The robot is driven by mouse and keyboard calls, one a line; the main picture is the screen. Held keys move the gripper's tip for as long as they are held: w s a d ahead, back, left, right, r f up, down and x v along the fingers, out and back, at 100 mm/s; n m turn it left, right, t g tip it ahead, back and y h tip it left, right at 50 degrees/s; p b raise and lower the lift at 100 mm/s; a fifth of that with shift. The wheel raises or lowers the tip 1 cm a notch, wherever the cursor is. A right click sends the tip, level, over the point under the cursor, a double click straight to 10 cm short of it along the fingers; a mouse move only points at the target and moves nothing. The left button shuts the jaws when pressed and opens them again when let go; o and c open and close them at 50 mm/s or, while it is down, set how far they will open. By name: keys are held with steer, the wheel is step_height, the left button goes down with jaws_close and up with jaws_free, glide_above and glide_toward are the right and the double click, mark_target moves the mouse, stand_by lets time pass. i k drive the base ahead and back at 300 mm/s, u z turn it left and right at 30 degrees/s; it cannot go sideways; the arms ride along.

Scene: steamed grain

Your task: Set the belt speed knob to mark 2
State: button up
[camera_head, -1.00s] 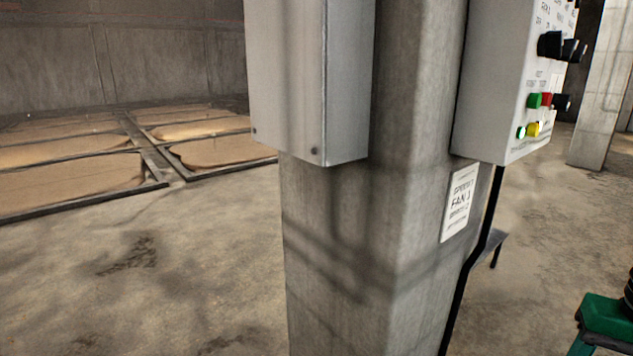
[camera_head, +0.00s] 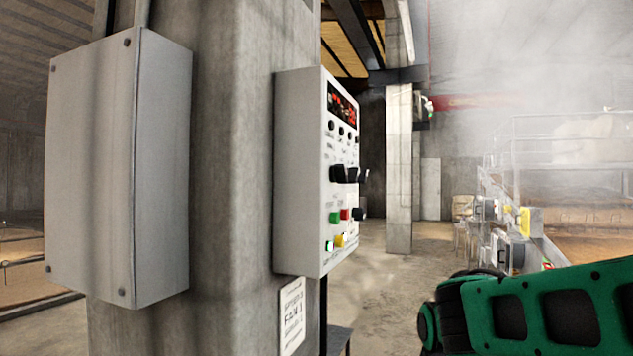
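A white control panel (camera_head: 307,172) is fixed to the concrete pillar and seen at a steep angle. Its face carries a red-lit display (camera_head: 341,103), black knobs (camera_head: 345,174), and green, red and yellow buttons. The marks are too small and slanted to read, so I cannot tell whether any of these is the belt speed knob. My green arm (camera_head: 540,310) shows at the lower right, apart from the panel. My gripper is out of view.
A closed grey box (camera_head: 120,170) hangs on the pillar (camera_head: 232,150) at the left. Open floor (camera_head: 385,285) lies right of the pillar. Farther back are another pillar (camera_head: 399,165), railed equipment with grey and yellow boxes (camera_head: 530,221), and steam.

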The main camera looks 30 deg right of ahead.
mark_target(358, 214)
steer(key=z, duration=0.2)
steer(key=k, duration=0.55)
steer(key=z, duration=0.6)
steer(key=k, duration=0.75)
steer(key=z, duration=0.2)
steer(key=i, duration=1.6)
steer(key=z, duration=0.6)
